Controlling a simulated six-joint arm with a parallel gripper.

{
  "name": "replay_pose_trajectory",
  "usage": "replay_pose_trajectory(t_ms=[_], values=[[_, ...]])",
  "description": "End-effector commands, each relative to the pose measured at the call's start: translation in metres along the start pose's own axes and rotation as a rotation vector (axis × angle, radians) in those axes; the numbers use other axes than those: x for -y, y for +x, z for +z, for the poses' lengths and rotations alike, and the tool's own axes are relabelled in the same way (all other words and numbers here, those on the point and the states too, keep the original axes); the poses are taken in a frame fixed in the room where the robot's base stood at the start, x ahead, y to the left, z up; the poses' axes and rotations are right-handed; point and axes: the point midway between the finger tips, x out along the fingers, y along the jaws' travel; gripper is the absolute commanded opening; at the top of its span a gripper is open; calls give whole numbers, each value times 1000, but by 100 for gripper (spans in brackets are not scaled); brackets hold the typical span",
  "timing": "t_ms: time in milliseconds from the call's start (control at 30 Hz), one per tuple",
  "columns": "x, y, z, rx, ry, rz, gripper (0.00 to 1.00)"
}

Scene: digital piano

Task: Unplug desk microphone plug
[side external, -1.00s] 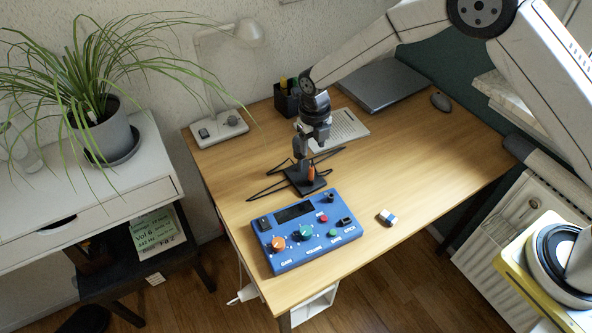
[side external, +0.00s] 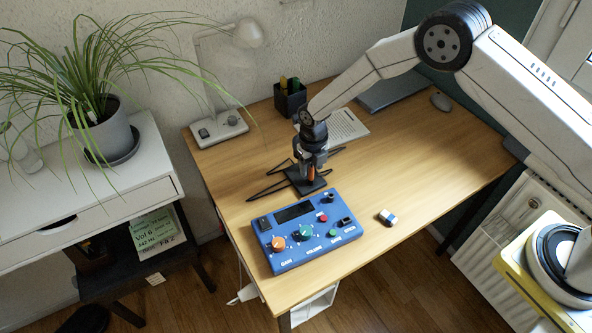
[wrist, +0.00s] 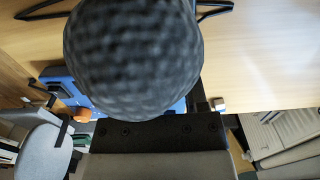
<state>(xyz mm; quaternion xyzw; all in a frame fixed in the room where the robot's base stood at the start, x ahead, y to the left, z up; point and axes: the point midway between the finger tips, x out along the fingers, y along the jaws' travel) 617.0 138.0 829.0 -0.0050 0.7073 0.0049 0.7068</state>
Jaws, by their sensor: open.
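A dark microphone stand base (side external: 303,186) lies on the desk behind the blue control box, with thin black cables or legs around it. A small orange upright piece (side external: 311,174) stands on the base; I cannot tell if it is the plug. My gripper (side external: 312,165) points down right over the base, close to the orange piece. The jaws are open. The dark mesh microphone head (wrist: 133,50) fills the upper middle of the wrist view, very near the camera, and hides the fingertips and whatever is between them.
The blue control box (side external: 275,255) with knobs and buttons sits at the desk's front left. A small blue-and-white block (side external: 387,218) lies right of it. A pen cup (side external: 290,98), a white lamp base (side external: 217,131) and a laptop (side external: 388,92) stand behind. The desk's right side is clear.

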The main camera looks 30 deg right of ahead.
Motion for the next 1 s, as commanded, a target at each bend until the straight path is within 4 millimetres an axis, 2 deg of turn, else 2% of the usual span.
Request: replay_pose_trajectory(t_ms=[567, 600, 767, 1000], values=[[0, 5, 0, 1, 0, 0, 56], [0, 5, 0, 1, 0, 0, 53], [0, 5, 0, 1, 0, 0, 2], [0, 5, 0, 1, 0, 0, 0]])
